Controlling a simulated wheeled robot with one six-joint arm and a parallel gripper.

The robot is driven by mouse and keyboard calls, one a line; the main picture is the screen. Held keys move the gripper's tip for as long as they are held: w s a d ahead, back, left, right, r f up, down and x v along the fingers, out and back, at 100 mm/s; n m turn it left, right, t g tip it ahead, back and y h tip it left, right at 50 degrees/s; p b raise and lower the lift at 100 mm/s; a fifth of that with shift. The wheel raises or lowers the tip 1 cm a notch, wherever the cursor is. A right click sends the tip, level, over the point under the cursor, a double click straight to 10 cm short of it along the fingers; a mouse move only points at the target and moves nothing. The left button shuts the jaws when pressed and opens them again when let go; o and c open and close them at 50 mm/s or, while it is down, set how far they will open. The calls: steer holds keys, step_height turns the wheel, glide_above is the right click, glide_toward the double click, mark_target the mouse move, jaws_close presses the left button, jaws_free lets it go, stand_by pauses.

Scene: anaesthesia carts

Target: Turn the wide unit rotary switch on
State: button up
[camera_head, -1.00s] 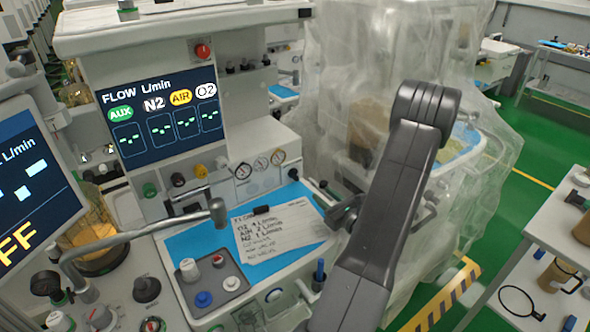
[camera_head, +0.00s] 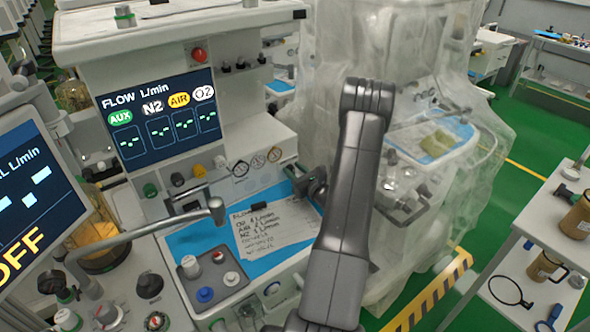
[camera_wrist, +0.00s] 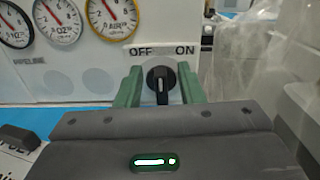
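The rotary switch (camera_wrist: 161,79) is a black knob on the pale panel in the wrist view, below the printed words OFF and ON. Its grip bar and white mark look roughly upright, between the two words. My gripper (camera_wrist: 159,76) is open, with one green finger on each side of the knob. I cannot tell whether either finger touches it. In the head view, my gripper (camera_head: 312,185) is at the right end of the unit's front panel, and the switch is hidden there.
Several round gauges (camera_wrist: 62,20) are left of the switch. A paper note (camera_head: 272,232) and a black block (camera_head: 262,209) lie on the blue worktop below. A plastic-draped unit (camera_head: 440,90) stands close on the right. A screen (camera_head: 20,190) at the left reads OFF.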

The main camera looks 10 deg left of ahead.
jaws_close()
steer(key=shift+f+b, duration=0.1)
steer(key=shift+b, duration=0.2)
steer(key=m+b, duration=0.1)
steer(key=m, duration=0.2)
steer(key=shift+w+d+b, duration=0.2)
steer(key=shift+b, duration=0.2)
steer(key=shift+w+d+f+m+b, duration=0.15)
steer(key=shift+m+b, duration=0.2)
steer(key=shift+m, duration=0.75)
steer(key=shift+w+d+r+m+b, duration=0.1)
steer(key=shift+m+b, duration=0.25)
steer(key=shift+m, duration=0.75)
jaws_free()
